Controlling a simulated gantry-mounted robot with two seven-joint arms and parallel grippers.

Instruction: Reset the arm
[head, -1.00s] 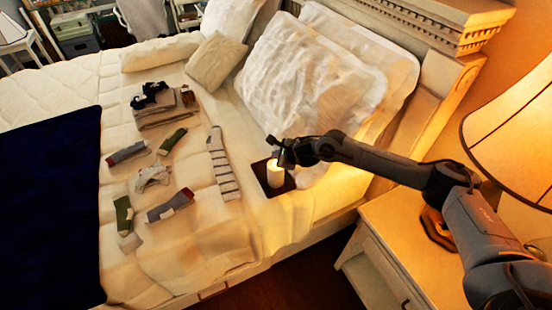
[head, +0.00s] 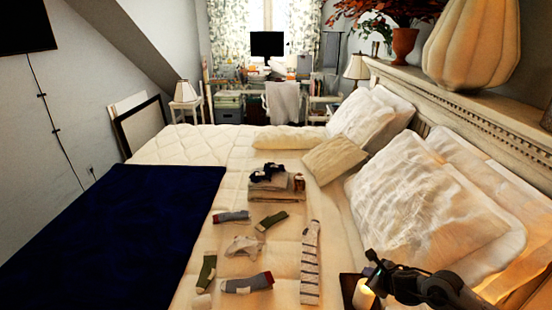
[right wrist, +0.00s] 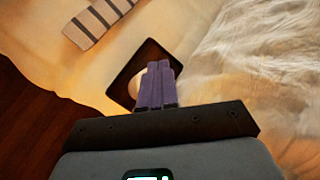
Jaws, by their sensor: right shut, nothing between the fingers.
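My right gripper (head: 374,268) is at the lower right of the head view, above the bed's right side. In the right wrist view its purple fingers (right wrist: 157,88) are together with nothing between them. It is above and close to a white candle (head: 363,294) on a dark square tray (head: 347,287). The tray also shows in the right wrist view (right wrist: 125,86), where the fingers partly hide the candle. I cannot tell whether the fingers touch it. My left gripper is not in view.
Several socks lie on the bed, among them a long striped sock (head: 310,262) beside the tray. Folded clothes (head: 275,186) lie farther back. Large white pillows (head: 425,200) are against the headboard. A dark blue blanket (head: 115,235) covers the bed's left side.

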